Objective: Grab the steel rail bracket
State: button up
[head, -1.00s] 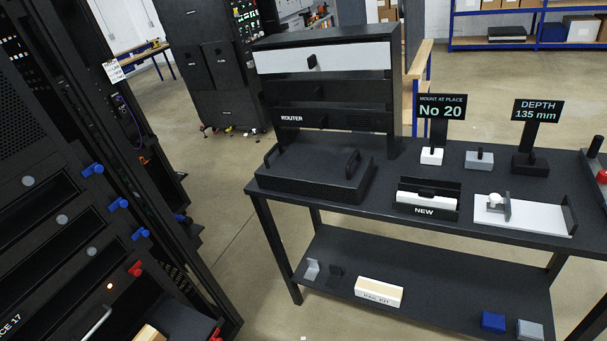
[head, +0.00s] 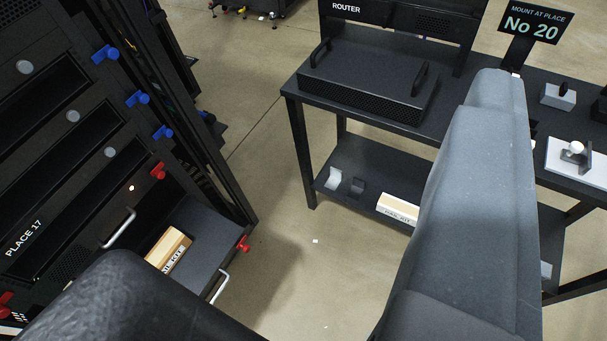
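A small light-grey, steel-looking bracket (head: 333,180) stands at the left end of the bench's lower shelf (head: 375,168). A similar black bracket (head: 357,186) stands just right of it, with a small gap between them. I take the light one to be the steel rail bracket. My gripper's fingertips do not show. A large grey part of my arm rises on the right and covers part of the bench and shelf. A dark rounded part of my arm crosses the bottom left.
A cream-topped labelled box (head: 398,207) lies right of the brackets. A black handled unit (head: 370,82) sits on the bench top above. The rack (head: 60,150) stands at left with an open drawer (head: 205,235) holding another box (head: 167,248). Clear floor lies between rack and bench.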

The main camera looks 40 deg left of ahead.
aim_at(336, 177)
jog(key=u, duration=0.15)
jog(key=i, duration=1)
jog(key=z, duration=0.05)
